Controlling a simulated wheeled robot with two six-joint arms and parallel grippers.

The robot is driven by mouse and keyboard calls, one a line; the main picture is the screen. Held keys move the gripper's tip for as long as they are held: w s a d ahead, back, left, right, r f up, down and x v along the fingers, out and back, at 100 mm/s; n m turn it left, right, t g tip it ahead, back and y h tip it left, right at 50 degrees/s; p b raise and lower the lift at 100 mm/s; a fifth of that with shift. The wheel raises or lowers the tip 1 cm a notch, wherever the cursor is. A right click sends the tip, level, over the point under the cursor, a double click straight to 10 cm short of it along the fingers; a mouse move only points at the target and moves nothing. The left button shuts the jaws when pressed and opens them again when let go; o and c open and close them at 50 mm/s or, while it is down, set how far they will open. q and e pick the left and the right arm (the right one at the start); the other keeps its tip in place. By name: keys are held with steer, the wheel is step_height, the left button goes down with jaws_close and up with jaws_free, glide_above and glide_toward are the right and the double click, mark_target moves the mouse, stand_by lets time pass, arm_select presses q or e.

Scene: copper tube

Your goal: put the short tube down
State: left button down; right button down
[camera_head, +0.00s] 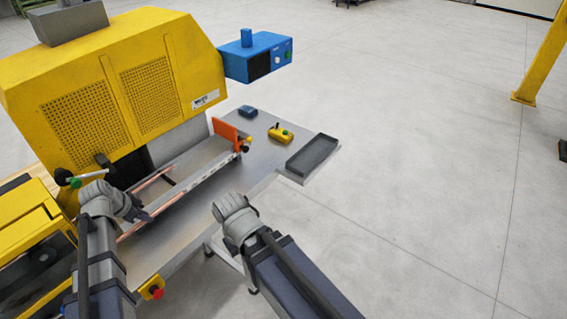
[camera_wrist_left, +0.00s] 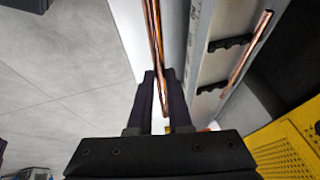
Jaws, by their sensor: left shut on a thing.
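My left gripper (camera_head: 138,212) is beside the metal trough (camera_head: 205,172) of the yellow machine. In the left wrist view its fingers (camera_wrist_left: 164,105) are shut on a copper tube (camera_wrist_left: 155,40), which runs on past the top edge of that view. In the head view a copper tube (camera_head: 133,231) shows by the fingertips, along the trough's near side. Another copper tube (camera_wrist_left: 246,50) lies across black supports to the right in the left wrist view; it shows behind the gripper in the head view (camera_head: 152,180).
The yellow machine (camera_head: 150,60) stands behind the trough. An orange plate (camera_head: 226,136) is at the trough's far end. On the grey table are a dark tray (camera_head: 312,153), a yellow box (camera_head: 280,135) and a small blue item (camera_head: 247,112). A blue control box (camera_head: 262,57) juts out above.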

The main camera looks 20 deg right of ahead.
arm_select(q)
steer(key=f+b, duration=0.4)
steer(key=f, duration=0.1)
steer(key=f+b, duration=1)
steer(key=shift+s, duration=0.25)
steer(key=shift+r, duration=0.1)
